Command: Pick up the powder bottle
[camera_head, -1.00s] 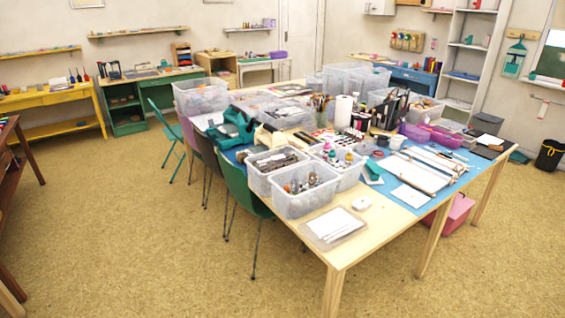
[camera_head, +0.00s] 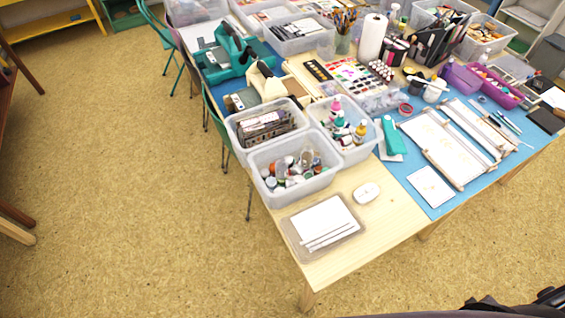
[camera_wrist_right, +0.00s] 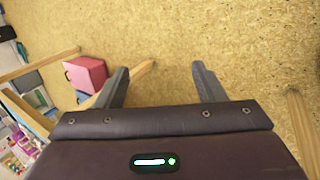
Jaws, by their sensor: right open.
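Several small bottles stand in the front clear bins on the table, among them a pink-capped bottle (camera_head: 336,108) and a yellow bottle (camera_head: 360,131). More lie in the nearest bin, such as the ones with orange and white caps (camera_head: 290,172). A white bottle (camera_head: 435,90) stands farther back by the blue mat. I cannot tell which of these is the powder bottle. My right gripper (camera_wrist_right: 160,70) is open and empty in the right wrist view, above the floor and away from the tabletop. My left gripper is not in view.
The table (camera_head: 395,222) has a bare front corner with a flat tray of white strips (camera_head: 298,252) and a white puck (camera_head: 366,193). A paper towel roll (camera_head: 371,38) stands behind. A pink box (camera_wrist_right: 86,74) is on the floor. Floor is open at left.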

